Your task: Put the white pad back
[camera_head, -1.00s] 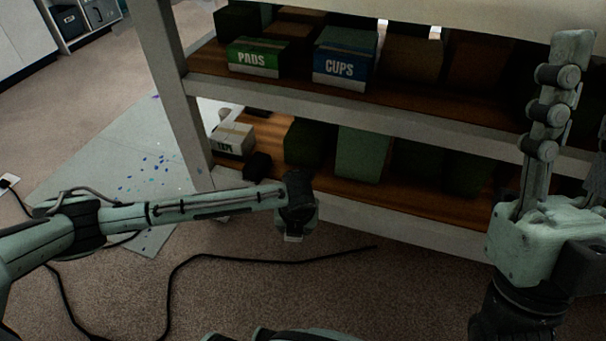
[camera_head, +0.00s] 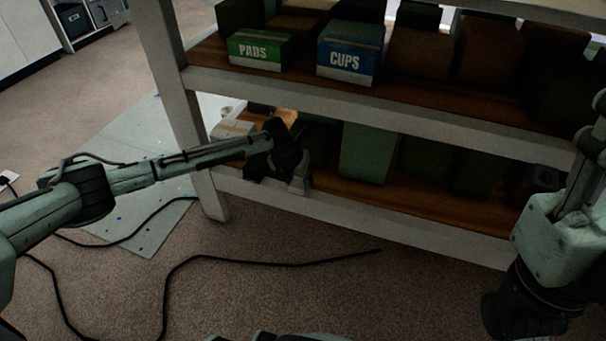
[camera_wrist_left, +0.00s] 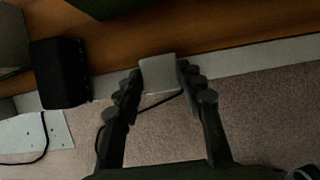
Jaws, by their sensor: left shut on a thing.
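The white pad (camera_wrist_left: 158,73) is a small pale square between the fingertips of my left gripper (camera_wrist_left: 160,80) in the left wrist view. The gripper is shut on it. In the head view, my left gripper (camera_head: 290,165) is at the front edge of the lower shelf (camera_head: 345,190), and the pad (camera_head: 300,186) shows as a small light patch below it. A green and white box marked PADS (camera_head: 259,50) stands on the upper shelf, above and behind this gripper. My right gripper (camera_head: 588,150) is partly cut off at the right edge; its opening cannot be made out.
A blue and white CUPS box (camera_head: 347,55) stands right of the PADS box. Dark boxes fill the shelves further right. A pale box (camera_head: 232,129) and a black box (camera_wrist_left: 60,72) are at the lower shelf's left end. A black cable (camera_head: 255,257) lies on the carpet.

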